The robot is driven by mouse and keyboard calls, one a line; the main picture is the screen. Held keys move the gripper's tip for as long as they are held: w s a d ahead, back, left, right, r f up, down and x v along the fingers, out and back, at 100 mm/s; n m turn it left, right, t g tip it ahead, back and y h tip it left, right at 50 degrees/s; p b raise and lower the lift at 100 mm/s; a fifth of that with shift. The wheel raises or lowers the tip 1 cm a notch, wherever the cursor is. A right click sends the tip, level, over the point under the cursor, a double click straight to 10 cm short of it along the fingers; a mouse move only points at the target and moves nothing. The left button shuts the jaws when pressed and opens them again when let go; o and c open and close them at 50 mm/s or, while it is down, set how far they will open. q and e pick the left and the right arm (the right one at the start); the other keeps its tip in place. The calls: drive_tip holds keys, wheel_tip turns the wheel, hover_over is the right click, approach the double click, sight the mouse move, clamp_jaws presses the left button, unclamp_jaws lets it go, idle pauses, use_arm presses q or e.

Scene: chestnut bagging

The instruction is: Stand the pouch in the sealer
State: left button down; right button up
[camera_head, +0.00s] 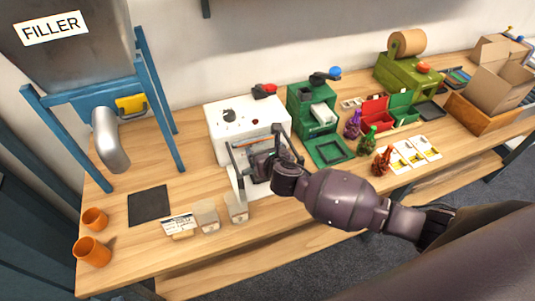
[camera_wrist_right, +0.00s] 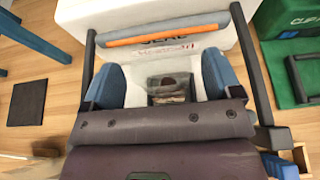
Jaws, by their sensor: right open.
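The sealer (camera_head: 222,125) is a white machine with a dark hinged frame, near the middle of the bench. In the right wrist view its bar (camera_wrist_right: 165,36) with an orange strip crosses above partly readable lettering. My right gripper (camera_head: 262,165) is at the sealer's front, inside the frame. In the wrist view its two blue-grey fingers (camera_wrist_right: 160,88) are apart. Between them is a pale shape with a dark window (camera_wrist_right: 170,88), which looks like the pouch; brownish contents show in it. Its lower part is hidden by my wrist, and I cannot tell whether the fingers touch it. My left gripper is not in view.
A green clip machine (camera_head: 298,98) stands right of the sealer, with small coloured bags beyond. Clear packs (camera_head: 206,217) and a label card (camera_head: 178,226) stand at the front. A dark mat (camera_head: 149,205) and orange cups (camera_head: 92,251) are left, beside the filler stand (camera_head: 160,90).

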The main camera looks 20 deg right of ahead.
drive_tip(key=v, duration=1.2)
drive_tip(key=s+d+f+m, duration=0.3)
drive_tip(key=s+f+m, duration=0.1)
drive_tip(key=m, duration=0.8)
drive_tip(key=s+d+f+m+g, duration=0.1)
drive_tip(key=s+d+f+m, duration=0.3)
drive_tip(key=s+m, duration=0.3)
drive_tip(key=s+d+f+m+g, duration=0.1)
drive_tip(key=s+d+f+m, duration=0.2)
drive_tip(key=m, duration=1.3)
drive_tip(key=s+f, duration=0.1)
drive_tip(key=s, duration=0.1)
drive_tip(key=shift+s+d+f+m+h, duration=0.3)
drive_tip(key=shift+s+f, duration=0.05)
use_arm(q)
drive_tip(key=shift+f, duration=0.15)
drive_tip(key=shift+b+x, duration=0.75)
drive_tip(key=shift+b, duration=0.75)
use_arm(e)
drive_tip(key=shift+w+a+f, duration=0.1)
drive_tip(key=shift+w+f, duration=0.4)
drive_tip(key=shift+f, duration=0.15)
